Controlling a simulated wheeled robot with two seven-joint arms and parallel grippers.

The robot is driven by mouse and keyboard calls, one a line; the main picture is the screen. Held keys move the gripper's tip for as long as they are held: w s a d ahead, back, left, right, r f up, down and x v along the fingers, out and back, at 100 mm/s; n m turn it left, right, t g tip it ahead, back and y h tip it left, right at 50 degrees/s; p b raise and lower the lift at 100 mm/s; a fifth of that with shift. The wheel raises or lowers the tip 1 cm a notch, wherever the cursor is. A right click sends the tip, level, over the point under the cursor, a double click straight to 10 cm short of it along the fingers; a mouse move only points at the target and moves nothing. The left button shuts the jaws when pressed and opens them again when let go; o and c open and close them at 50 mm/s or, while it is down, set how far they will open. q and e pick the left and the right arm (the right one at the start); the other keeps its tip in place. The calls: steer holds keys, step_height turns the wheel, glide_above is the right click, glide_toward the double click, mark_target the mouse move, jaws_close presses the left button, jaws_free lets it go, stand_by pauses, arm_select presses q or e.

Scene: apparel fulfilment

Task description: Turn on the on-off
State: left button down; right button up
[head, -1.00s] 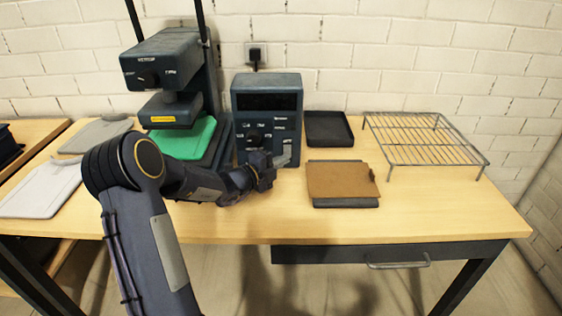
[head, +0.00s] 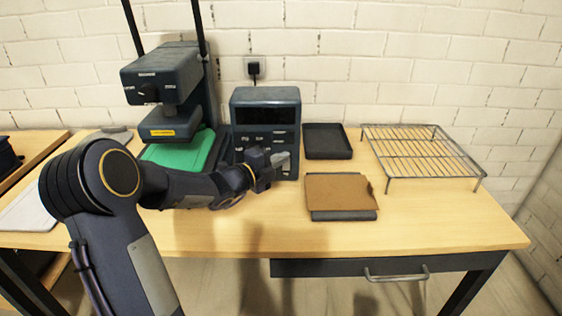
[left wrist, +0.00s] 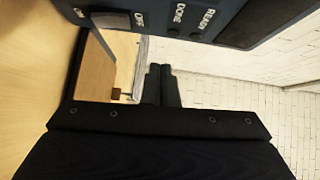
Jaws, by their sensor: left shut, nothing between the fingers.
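The dark blue-grey control box (head: 266,104) stands at the back of the table, against the wall side. My left gripper (head: 281,160) is in front of the lower part of its face and hides some of its controls. In the left wrist view the box's panel (left wrist: 235,18) crosses the top, with READY, DONE and OFF labels. My right gripper is not in view.
A heat press (head: 164,90) with a green cloth (head: 183,152) stands left of the box. A black tray (head: 327,141), a brown sheet (head: 338,192) on a dark pad and a wire rack (head: 420,151) are to the right. The table's front right is clear.

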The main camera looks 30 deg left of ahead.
arm_select(q)
steer(key=s+d+r, duration=0.5)
steer(key=s, duration=0.3)
steer(key=shift+s+d+p, duration=0.25)
steer(key=shift+p, duration=0.2)
